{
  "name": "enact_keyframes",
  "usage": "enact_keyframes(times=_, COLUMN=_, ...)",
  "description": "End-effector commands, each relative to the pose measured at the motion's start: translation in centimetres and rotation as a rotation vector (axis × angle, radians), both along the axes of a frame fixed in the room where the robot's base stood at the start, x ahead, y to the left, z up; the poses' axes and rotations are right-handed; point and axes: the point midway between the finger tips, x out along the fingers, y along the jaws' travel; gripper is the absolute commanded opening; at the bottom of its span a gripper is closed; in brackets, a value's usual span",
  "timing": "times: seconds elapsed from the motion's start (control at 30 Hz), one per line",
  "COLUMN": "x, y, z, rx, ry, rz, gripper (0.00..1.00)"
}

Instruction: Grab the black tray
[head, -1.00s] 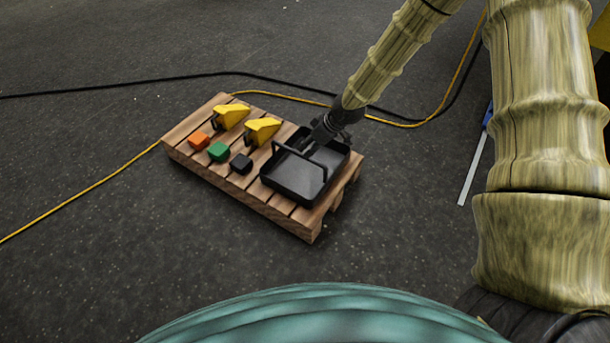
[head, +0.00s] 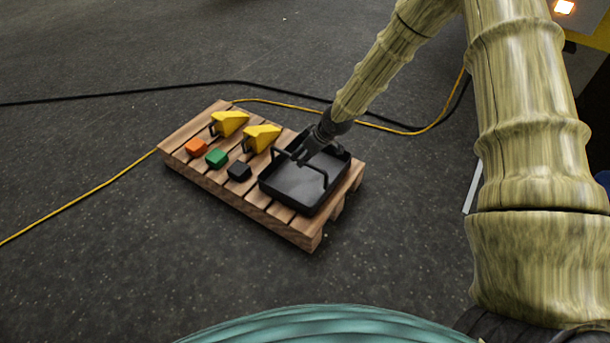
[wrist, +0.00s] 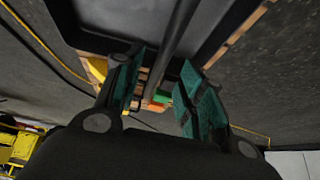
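The black tray (head: 298,193) sits on the right end of a wooden pallet, with a raised bar handle (head: 312,168) across it. In the head view my gripper (head: 301,158) is over the tray, at the upper part of the handle. In the wrist view the two teal-padded fingers (wrist: 160,92) are spread apart. The handle bar (wrist: 178,40) runs toward the gap between them, with space visible on both sides. The tray (wrist: 100,18) fills the top of that view. Whether a finger touches the bar cannot be told.
The wooden pallet (head: 262,207) also holds two yellow pieces (head: 229,123) (head: 262,137) and an orange block (head: 196,147), a green block (head: 216,158) and a black block (head: 239,171). Black and yellow cables lie on the floor behind. Floor in front is clear.

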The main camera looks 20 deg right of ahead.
Motion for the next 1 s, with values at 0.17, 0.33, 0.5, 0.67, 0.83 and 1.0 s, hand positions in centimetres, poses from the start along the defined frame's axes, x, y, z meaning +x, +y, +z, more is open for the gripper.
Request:
enact_keyframes(times=0.17, x=0.6, y=0.6, z=-2.1, rx=0.001, ry=0.001, rz=0.0, gripper=0.39)
enact_keyframes(times=0.33, x=1.4, y=1.2, z=-3.7, rx=-0.001, ry=0.001, rz=0.0, gripper=0.39)
enact_keyframes(times=0.5, x=1.6, y=1.3, z=-3.8, rx=0.0, ry=0.001, rz=-0.001, gripper=0.39)
enact_keyframes(times=0.67, x=1.6, y=1.3, z=-3.7, rx=0.0, ry=0.001, rz=-0.001, gripper=0.39)
enact_keyframes(times=0.83, x=1.6, y=1.3, z=-3.8, rx=0.0, ry=0.001, rz=-0.001, gripper=0.39)
enact_keyframes(times=1.0, x=1.6, y=1.3, z=-3.8, rx=0.0, ry=0.001, rz=-0.001, gripper=0.39)
